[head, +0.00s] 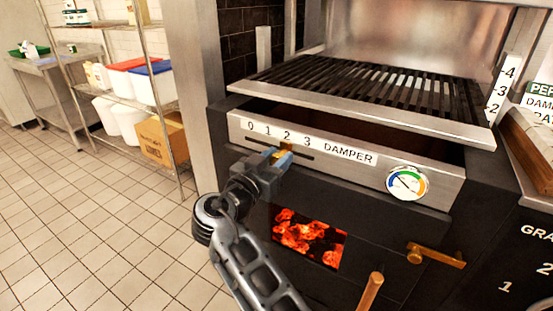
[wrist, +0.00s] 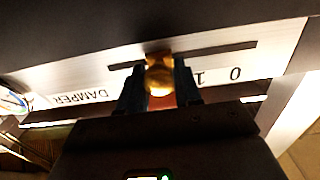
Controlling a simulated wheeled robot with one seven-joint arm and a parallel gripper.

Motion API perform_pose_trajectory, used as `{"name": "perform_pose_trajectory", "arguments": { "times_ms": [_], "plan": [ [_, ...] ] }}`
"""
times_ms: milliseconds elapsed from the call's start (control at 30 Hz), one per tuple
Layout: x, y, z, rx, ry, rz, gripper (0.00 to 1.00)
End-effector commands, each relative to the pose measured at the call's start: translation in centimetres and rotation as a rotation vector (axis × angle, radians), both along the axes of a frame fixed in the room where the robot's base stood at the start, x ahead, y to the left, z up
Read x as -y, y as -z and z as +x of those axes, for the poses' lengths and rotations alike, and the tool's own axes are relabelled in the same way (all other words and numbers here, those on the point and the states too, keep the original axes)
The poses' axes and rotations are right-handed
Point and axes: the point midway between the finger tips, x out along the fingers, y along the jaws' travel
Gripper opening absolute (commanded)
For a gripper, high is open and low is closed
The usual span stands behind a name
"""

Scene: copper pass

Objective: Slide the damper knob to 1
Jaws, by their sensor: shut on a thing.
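The damper panel (head: 355,166) is a pale metal strip on the front of the grill, printed 0, 1, 2, 3 and DAMPER. A dark horizontal slot (head: 304,155) runs below the numbers. The brass damper knob (wrist: 160,79) sits in this slot, roughly under the 2. My gripper (head: 277,159) is at the slot, shut on the knob, with one finger on each side of it. In the wrist view the panel appears upside down, with 0 and 1 showing to the right of the knob. My fingers hide the 2 and 3 there.
A round gauge (head: 407,183) is on the panel's right. Below are a window of glowing coals (head: 309,238) and a brass handle (head: 436,255). The grill grate (head: 370,85) juts out above. A shelf rack (head: 118,97) with tubs stands left, and the tiled floor there is clear.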

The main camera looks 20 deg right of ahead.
Motion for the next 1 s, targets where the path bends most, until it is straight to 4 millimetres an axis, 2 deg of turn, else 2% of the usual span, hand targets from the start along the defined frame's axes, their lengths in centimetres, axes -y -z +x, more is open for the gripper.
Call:
{"name": "perform_pose_trajectory", "arguments": {
  "times_ms": [233,633,1000],
  "plan": [
    [-0.3,0.3,0.3,0.001,-0.001,0.001,0.00],
    [-2.7,0.5,3.7,0.001,-0.002,0.001,0.00],
    [-3.0,0.1,4.1,-0.002,-0.001,0.000,0.00]
  ]
}}
